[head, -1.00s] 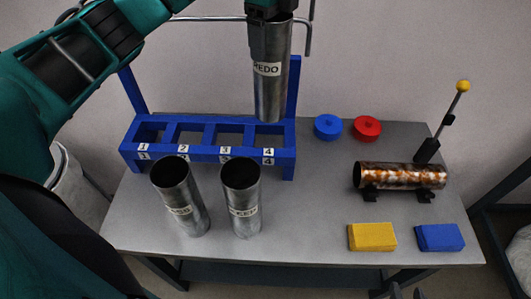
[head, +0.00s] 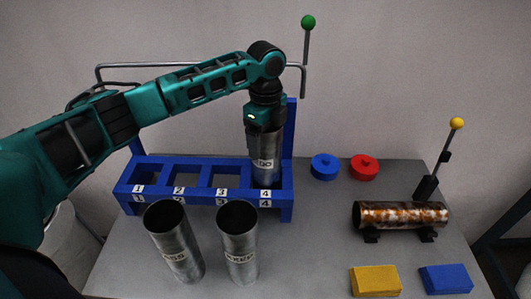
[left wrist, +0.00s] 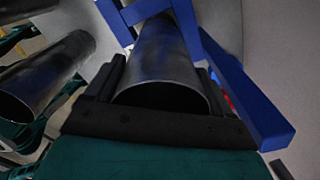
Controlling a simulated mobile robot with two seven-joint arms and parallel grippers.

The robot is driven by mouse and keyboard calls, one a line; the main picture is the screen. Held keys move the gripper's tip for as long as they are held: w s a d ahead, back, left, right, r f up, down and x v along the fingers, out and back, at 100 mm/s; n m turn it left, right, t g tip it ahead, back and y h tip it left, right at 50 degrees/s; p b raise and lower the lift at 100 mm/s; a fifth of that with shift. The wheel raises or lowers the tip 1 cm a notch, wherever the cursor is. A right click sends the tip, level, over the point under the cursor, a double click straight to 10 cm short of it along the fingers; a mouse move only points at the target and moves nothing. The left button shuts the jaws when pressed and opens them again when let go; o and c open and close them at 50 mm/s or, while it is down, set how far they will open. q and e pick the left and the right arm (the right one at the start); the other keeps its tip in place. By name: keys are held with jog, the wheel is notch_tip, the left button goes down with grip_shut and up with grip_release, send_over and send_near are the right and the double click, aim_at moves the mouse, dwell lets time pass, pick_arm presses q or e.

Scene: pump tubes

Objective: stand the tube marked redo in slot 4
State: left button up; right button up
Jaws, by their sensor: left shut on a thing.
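The tube marked REDO (head: 264,168) is a grey metal cylinder standing upright in slot 4 of the blue rack (head: 190,200), at the rack's right end. In the left wrist view the held tube (left wrist: 165,62) runs down between the two fingers (left wrist: 162,85), inside the blue frame. Whether its bottom rests on anything is hidden. Slots 1, 2 and 3 are empty. My right gripper is not in view.
Two other labelled metal tubes (head: 174,240) (head: 238,243) stand in front of the rack. Blue (head: 324,166) and red (head: 363,167) caps lie right of it. A rusty tube (head: 400,215) lies in a clamp, with yellow (head: 375,280) and blue (head: 446,278) blocks in front.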

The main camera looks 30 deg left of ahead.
pick_arm(q)
jog(key=shift+f, duration=2.35)
jog(key=o, duration=1.9)
jog(key=shift+f, duration=0.1)
jog(key=shift+c, duration=0.2)
notch_tip(320, 180, up, 12)
jog(key=shift+r, duration=0.15)
jog(key=shift+s+d, duration=0.1)
